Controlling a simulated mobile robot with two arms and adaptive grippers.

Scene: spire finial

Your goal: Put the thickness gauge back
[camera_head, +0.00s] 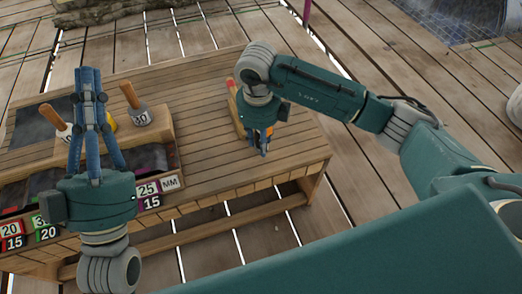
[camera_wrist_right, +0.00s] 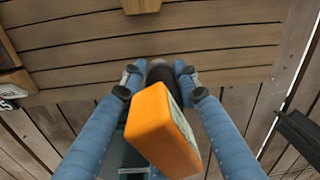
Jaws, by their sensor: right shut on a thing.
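The thickness gauge (camera_wrist_right: 158,128) is an orange, box-shaped tool with a greyish face on one side and a dark end. My right gripper (camera_wrist_right: 160,75) is shut on its dark end in the right wrist view. In the head view only a little orange of the gauge (camera_head: 269,131) shows beside the blue fingers of my right gripper (camera_head: 264,143), over the right part of the table. My left gripper (camera_head: 90,72) points away from me in front of the box at the left, its fingertips together with nothing visible between them. The gauge's resting place cannot be made out.
The slatted wooden table (camera_head: 200,100) has clear room in its middle. A wooden piece with a red end (camera_head: 235,108) lies beside my right gripper. Wood-handled tools with number tags (camera_head: 138,117) stand at the left, above bins with number labels (camera_head: 148,190).

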